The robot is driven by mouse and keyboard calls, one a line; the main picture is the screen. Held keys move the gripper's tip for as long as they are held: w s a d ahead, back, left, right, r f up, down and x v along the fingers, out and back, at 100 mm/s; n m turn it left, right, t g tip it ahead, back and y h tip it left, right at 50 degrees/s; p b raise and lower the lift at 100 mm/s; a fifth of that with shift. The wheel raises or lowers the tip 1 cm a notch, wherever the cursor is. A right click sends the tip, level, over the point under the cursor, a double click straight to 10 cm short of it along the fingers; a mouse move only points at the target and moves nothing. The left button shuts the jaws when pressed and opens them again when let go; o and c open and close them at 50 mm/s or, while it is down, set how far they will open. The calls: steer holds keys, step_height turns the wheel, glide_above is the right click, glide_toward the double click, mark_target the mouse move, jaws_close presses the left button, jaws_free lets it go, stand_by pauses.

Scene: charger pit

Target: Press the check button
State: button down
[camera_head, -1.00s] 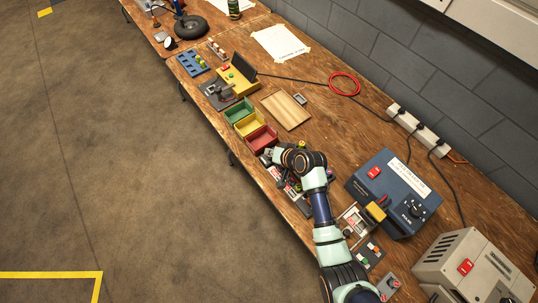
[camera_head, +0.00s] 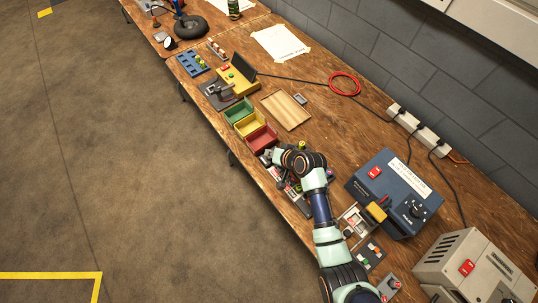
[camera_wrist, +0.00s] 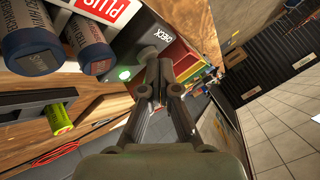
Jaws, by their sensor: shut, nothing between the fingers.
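A dark box (camera_wrist: 140,22) with a white label that seems to read "CHECK" is close ahead in the wrist view. A dark round knob or button (camera_wrist: 146,54) is on its face near the label, and a lit green lamp (camera_wrist: 124,73) is beside it. My gripper (camera_wrist: 159,72) is shut and empty, its fingertips just right of the lamp and below the label. I cannot tell whether the fingertips touch the button. In the head view my wrist hides most of this box, and my gripper is near the red bin.
Two dark cylinders (camera_wrist: 32,50) and a red "PLUS" label (camera_wrist: 101,8) lie upper left. Green, yellow and red bins (camera_head: 262,138) stand beyond my wrist. A blue power unit (camera_head: 395,192) and small control boxes (camera_head: 369,254) are on the right. The wooden tray (camera_head: 286,109) is clear.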

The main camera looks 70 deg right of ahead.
steer(key=shift+r+p, duration=0.8)
steer(key=shift+p, duration=0.05)
step_height(320, 180, up, 5)
steer(key=p, duration=0.5)
steer(key=shift+r, duration=0.1)
stand_by(0.5)
